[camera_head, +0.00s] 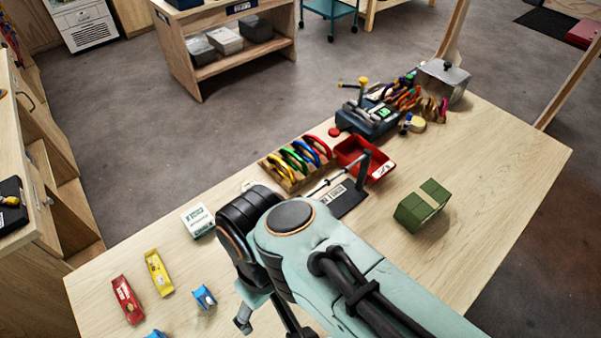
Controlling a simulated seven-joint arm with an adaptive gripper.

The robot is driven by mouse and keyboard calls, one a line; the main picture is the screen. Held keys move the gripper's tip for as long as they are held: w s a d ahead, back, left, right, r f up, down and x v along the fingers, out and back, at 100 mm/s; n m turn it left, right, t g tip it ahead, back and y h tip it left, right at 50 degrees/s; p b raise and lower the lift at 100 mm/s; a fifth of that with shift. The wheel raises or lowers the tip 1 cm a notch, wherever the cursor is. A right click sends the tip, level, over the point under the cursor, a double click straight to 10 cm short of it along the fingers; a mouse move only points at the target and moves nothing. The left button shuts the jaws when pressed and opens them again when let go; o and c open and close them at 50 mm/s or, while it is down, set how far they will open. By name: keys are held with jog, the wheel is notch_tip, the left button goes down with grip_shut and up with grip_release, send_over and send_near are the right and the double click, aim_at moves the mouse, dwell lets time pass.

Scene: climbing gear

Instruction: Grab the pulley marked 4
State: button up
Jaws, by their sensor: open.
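Several small pieces that look like pulleys lie at the near left of the table: a red one (126,299), a yellow one (158,273), a blue one (204,297) and another blue one (156,334) cut off by the bottom edge. Their markings are too small to read, so I cannot tell which is marked 4. My gripper (268,322) is at the bottom edge, right of the blue piece and mostly hidden by my arm. It is open, and I see nothing held in it.
A white-green box (198,221) lies behind the pulleys. A wooden rack with coloured carabiners (289,184), a red tray (379,171), a dark device (369,119) and a metal box (442,82) stand farther back. A green block (422,206) sits right.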

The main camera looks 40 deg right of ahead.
jog(key=w+d+f+m, duration=0.4)
jog(key=d+f+m, duration=0.1)
jog(key=d+m, duration=0.15)
jog(key=w+d+f+m, duration=0.35)
jog(key=d+m, duration=0.25)
jog(key=d, duration=0.2)
jog(key=s+d+f+m, duration=0.1)
jog(key=d+f+m, duration=0.1)
jog(key=d, duration=0.1)
jog(key=s+d+f+m, duration=0.1)
jog(key=d+f, duration=0.1)
jog(key=f, duration=0.1)
jog(key=s+d+f+m, duration=0.1)
jog(key=d+f+m, duration=0.1)
jog(key=d+f, duration=0.1)
jog(key=shift+s+d+f+m+h, duration=0.1)
jog(key=shift+d+f+m+h, duration=0.05)
jog(key=shift+d+m+h, duration=0.2)
notch_tip(320, 180, down, 6)
jog(key=shift+r, duration=0.15)
jog(key=shift+f, duration=0.6)
jog(key=shift+c, duration=0.3)
grip_shut()
